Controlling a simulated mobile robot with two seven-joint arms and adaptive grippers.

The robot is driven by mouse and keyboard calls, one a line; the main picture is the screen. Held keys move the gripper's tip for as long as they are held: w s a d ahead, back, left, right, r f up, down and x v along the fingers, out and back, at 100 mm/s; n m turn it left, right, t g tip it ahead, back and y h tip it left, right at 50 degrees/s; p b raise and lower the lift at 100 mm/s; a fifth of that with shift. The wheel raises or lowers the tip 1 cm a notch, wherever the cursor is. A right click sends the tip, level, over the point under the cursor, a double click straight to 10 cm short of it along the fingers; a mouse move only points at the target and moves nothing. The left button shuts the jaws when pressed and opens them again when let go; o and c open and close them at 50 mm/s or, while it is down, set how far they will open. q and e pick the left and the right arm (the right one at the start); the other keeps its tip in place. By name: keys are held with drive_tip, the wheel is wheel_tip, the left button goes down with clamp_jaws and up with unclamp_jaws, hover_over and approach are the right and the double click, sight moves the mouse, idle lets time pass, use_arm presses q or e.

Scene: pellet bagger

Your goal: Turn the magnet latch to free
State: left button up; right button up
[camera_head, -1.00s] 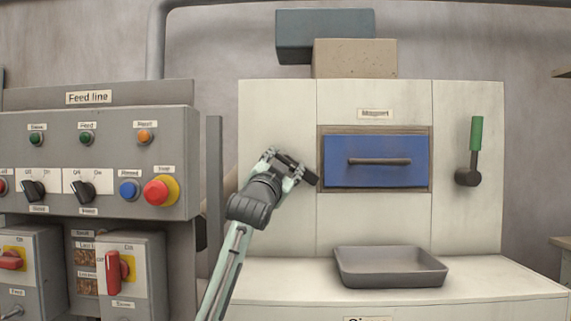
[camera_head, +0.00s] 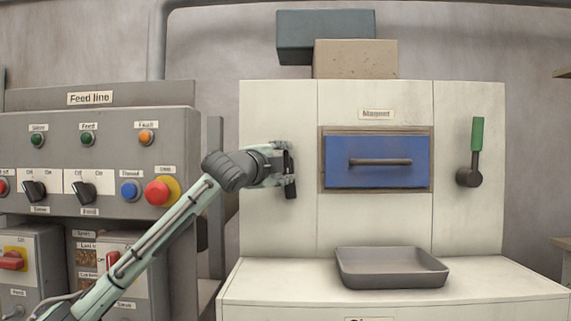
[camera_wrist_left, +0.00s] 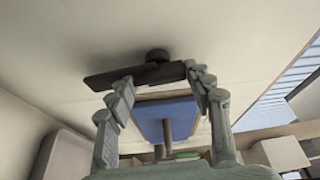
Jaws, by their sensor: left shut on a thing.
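The magnet latch (camera_head: 291,188) is a dark bar on the cream cabinet front, left of the blue magnet drawer (camera_head: 340,174). It stands nearly upright in the head view. My left gripper (camera_head: 283,165) is shut on it, and its fingers hide part of the bar. In the left wrist view the latch (camera_wrist_left: 110,77) lies across the fingertips, with its round pivot behind it. The blue drawer, with its dark bar handle, sits in its frame under the "Magnet" label. My right gripper is in neither view.
A grey tray (camera_head: 392,268) stands on the ledge below the drawer. A green-gripped lever (camera_head: 477,135) is at the right of the cabinet. The Feed line panel (camera_head: 110,150), with knobs and buttons, stands left behind my left arm.

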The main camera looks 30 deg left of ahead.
use_arm(q)
drive_tip(key=shift+m+g, duration=0.3)
drive_tip(key=shift+m, duration=0.2)
idle(0.3)
drive_tip(key=o, duration=1.1)
drive_tip(key=shift+o, duration=0.2)
drive_tip(key=shift+s, duration=0.1)
drive_tip(key=s+d, duration=0.1)
drive_tip(key=s, duration=0.6)
drive_tip(key=shift+d, duration=0.15)
